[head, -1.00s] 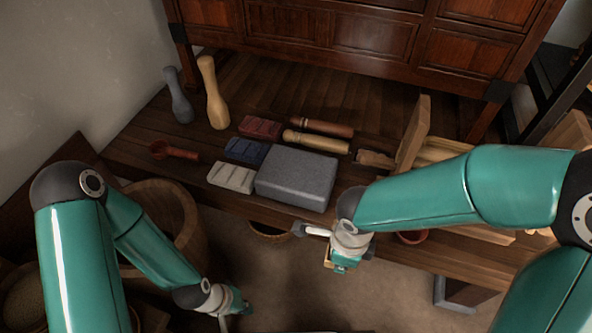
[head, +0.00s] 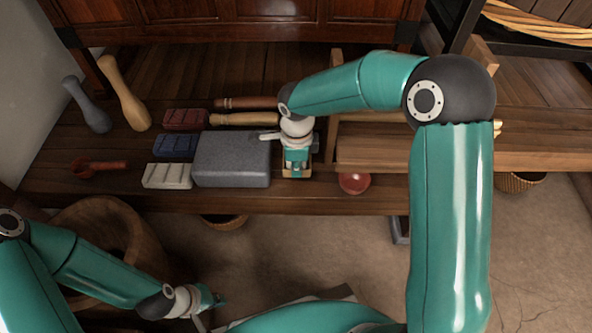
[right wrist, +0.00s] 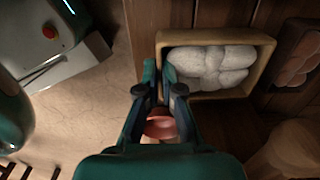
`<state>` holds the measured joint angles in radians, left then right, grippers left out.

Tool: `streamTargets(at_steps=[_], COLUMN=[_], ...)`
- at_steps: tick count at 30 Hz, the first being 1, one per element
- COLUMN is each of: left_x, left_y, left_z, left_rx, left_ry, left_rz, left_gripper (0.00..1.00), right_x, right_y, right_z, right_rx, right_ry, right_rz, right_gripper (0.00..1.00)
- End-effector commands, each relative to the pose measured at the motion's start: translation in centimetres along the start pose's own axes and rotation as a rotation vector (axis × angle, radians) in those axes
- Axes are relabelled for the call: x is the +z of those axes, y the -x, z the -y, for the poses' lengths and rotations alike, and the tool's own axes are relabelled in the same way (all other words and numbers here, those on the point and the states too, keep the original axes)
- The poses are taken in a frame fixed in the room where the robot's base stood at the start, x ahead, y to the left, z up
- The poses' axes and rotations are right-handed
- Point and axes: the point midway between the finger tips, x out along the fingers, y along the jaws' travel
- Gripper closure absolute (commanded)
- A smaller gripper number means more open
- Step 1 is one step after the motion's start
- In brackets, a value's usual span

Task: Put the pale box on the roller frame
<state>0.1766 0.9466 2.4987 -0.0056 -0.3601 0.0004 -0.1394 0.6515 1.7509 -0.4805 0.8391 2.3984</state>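The pale box (head: 297,174) is a small light-wood tray; in the right wrist view it (right wrist: 266,66) holds several whitish lumps. My right gripper (head: 297,160) is shut on one wall of it, with a finger on each side of the wall (right wrist: 165,88). The box is over the table's front part, just right of the grey block; its height above the table is hard to tell. The roller frame (head: 372,150) stands to its right, with wooden rails and pale rollers, partly hidden by my right arm. My left gripper (head: 212,303) is low at front left, apart from the table; its fingers are unclear.
The grey block (head: 232,158) lies left of the box and the red bowl (head: 354,183) to its right. A dark box with reddish lumps (right wrist: 295,62) is behind. Pale, blue and red segmented blocks, a red scoop (head: 98,167) and two tall pestles stand further left.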

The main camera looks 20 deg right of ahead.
Motion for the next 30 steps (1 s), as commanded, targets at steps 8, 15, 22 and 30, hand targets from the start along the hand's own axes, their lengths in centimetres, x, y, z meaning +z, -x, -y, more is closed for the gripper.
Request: streamTargets(at_steps=[8,15,22,30], left_x=[0.0,0.0,0.0,0.0], left_y=[-0.6,-1.6,-1.5,-1.7], left_z=[0.2,0.6,0.6,0.6], left_rx=[0.000,0.000,0.000,0.000], left_ry=[0.000,0.000,0.000,0.000], left_rz=[0.000,0.000,0.000,0.000], left_gripper=[1.00,1.00,1.00,1.00], right_x=[-0.1,-0.1,-0.1,-0.1], right_y=[-1.0,-3.6,-3.5,-3.7], right_z=[1.3,1.3,1.3,1.2], right_rx=[0.003,0.001,0.000,0.001], right_ry=[-0.001,-0.001,-0.001,-0.001], right_rz=[-0.002,0.000,0.000,0.000], right_gripper=[1.00,1.00,1.00,0.69])
